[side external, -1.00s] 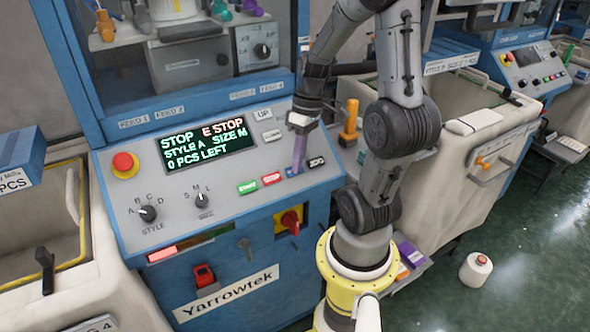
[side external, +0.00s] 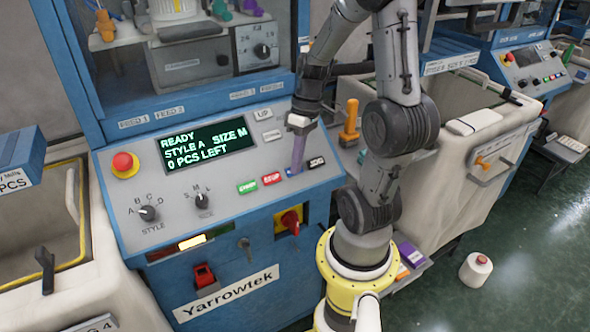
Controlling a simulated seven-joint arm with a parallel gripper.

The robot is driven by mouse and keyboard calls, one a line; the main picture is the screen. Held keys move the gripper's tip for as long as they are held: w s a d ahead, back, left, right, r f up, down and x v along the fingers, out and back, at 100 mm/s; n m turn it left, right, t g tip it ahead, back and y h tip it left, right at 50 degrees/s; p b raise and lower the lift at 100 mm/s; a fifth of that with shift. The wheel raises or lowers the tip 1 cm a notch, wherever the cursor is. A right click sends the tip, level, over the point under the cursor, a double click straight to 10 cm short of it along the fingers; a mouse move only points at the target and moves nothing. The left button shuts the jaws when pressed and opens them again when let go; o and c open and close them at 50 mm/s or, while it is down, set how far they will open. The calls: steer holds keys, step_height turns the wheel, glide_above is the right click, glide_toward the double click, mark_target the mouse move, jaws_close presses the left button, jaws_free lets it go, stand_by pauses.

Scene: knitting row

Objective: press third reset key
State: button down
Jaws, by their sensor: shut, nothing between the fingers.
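The control panel (side external: 225,195) slopes across the middle of the side view. A row of keys on its front edge holds a green START key (side external: 247,187), a red STOP key (side external: 272,179), a blue key (side external: 288,172) and a black key (side external: 316,162). My gripper (side external: 296,169) is shut and empty, pointing down with its tips at the blue key. The fingers hide most of that key, so its label and how far it is pressed cannot be seen. The display (side external: 206,148) reads READY, STYLE A, SIZE M, 0 PCS LEFT.
A red emergency button (side external: 124,163) on a yellow base is at the panel's left. UP (side external: 263,113) and DOWN (side external: 272,135) keys lie above the row. An orange-handled lever (side external: 350,122) stands right of my gripper. Below are dials and a red-yellow switch (side external: 290,221).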

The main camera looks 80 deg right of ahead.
stand_by(0.4)
steer(key=shift+s+a+r, duration=0.35)
steer(key=shift+r, duration=0.25)
steer(key=shift+s+a+r, duration=0.35)
steer(key=shift+r, duration=0.3)
steer(key=shift+s+a+r, duration=0.4)
steer(key=shift+r, duration=0.25)
steer(key=shift+s+a+r, duration=0.35)
steer(key=shift+r, duration=0.3)
steer(key=w+a+r+n+t+h, duration=0.2)
steer(key=a+r+t, duration=0.2)
steer(key=a+r, duration=0.3)
steer(key=shift+a+n+t+h, duration=0.3)
steer(key=shift+a+n, duration=0.1)
steer(key=shift+a, duration=2.3)
